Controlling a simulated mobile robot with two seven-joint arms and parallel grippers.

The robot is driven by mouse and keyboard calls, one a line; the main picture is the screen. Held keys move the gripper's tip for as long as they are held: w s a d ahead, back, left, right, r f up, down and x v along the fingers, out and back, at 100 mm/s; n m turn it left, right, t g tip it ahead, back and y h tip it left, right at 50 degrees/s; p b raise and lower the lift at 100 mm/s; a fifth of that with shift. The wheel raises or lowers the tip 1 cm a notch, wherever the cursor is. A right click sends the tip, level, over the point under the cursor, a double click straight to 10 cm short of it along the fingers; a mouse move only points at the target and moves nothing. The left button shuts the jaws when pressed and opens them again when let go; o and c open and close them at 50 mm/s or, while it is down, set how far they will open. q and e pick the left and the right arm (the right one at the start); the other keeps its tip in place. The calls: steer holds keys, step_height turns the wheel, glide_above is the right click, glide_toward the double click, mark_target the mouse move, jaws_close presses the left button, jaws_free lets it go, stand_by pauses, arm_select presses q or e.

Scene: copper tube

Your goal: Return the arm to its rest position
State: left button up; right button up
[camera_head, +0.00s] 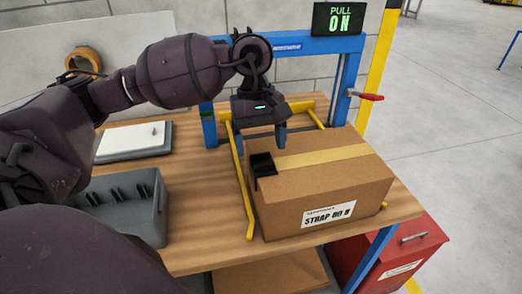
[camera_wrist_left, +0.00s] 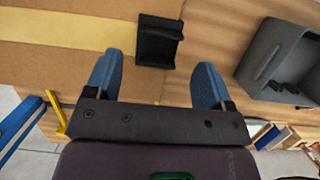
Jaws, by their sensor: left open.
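My left arm comes in from the left in the head view. My left gripper (camera_head: 265,139) is over the back left part of the cardboard box, pointing down, with its fingers apart and nothing between them. In the left wrist view my left gripper (camera_wrist_left: 157,85) shows two blue-grey fingertips spread apart. A black clip-like piece (camera_head: 262,164) sits at the box's left top edge, just beyond the fingers in the left wrist view (camera_wrist_left: 159,41). The right gripper is in neither view.
The cardboard box (camera_head: 290,198) stands on a wooden table (camera_head: 200,235) by yellow rails (camera_head: 241,190) and a blue frame (camera_head: 347,85). A grey bin (camera_head: 160,209) and white panel (camera_head: 133,140) lie left. A red cabinet (camera_head: 425,250) stands below right.

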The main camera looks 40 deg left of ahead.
arm_select(q)
steer(key=v, duration=0.8)
steer(key=shift+r, duration=0.15)
